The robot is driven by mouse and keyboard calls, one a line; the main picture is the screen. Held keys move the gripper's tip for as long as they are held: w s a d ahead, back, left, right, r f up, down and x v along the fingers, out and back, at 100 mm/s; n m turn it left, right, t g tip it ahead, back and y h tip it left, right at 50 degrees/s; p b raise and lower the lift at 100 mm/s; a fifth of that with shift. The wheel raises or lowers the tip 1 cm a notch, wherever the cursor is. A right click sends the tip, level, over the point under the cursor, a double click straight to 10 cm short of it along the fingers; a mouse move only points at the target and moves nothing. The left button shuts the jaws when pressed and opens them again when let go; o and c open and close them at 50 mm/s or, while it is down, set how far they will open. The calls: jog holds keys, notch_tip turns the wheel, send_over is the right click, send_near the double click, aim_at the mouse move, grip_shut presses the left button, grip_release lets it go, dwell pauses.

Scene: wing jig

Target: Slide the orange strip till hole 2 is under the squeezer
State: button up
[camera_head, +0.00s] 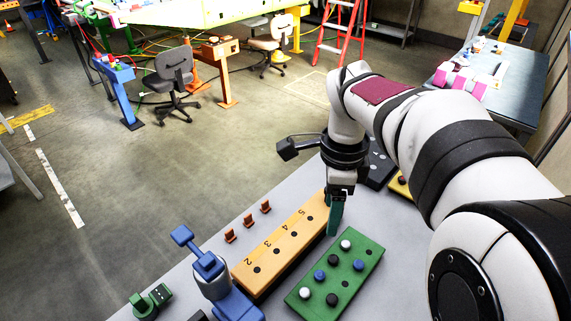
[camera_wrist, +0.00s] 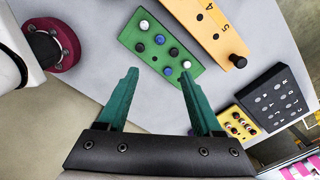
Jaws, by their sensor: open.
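The orange strip (camera_head: 276,252) lies on the table with numbers 2 to 5 and dark holes along it. In the wrist view the orange strip (camera_wrist: 206,32) shows numbers 4 and 5, and a dark knob (camera_wrist: 237,61) stands at its end. The blue squeezer (camera_head: 216,274) stands at the strip's lower-left end. Hole 2 (camera_head: 256,270) shows in the open, to the right of the squeezer head. My gripper (camera_head: 335,218), with green fingers, is by the strip's far end. In the wrist view my gripper (camera_wrist: 159,74) is open with nothing between its fingers.
A green board (camera_head: 335,277) with white, blue and black pegs lies right beside the strip. Small orange-brown clips (camera_head: 248,221) stand on its left. A green fixture (camera_head: 150,299) is at the lower left. A yellow block (camera_wrist: 238,124) and dark keypad block (camera_wrist: 276,97) lie beyond the strip's end.

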jog(key=shift+f, duration=0.1)
jog(key=s+a+f+g+y, duration=0.3)
jog(key=a+f+y, duration=0.15)
jog(key=f, duration=0.25)
jog(key=m+t+y, duration=0.2)
jog(key=m+t, duration=1)
jog(key=t, duration=0.8)
send_near(322, 194)
jog(key=s+r, duration=0.1)
jog(key=s+d+r, duration=0.1)
jog(key=s+r, duration=0.1)
jog(key=s+d+r, duration=0.1)
jog(key=s, duration=0.1)
jog(key=shift+d+r, duration=0.2)
jog(key=shift+r, duration=0.15)
jog(key=shift+y, duration=0.25)
jog(key=x, duration=1.4)
jog(key=shift+w+a+f, duration=0.1)
jog(key=shift+w+f, duration=0.1)
jog(key=shift+w, duration=0.15)
jog(key=shift+w+a, duration=0.15)
jog(key=shift+w, duration=0.25)
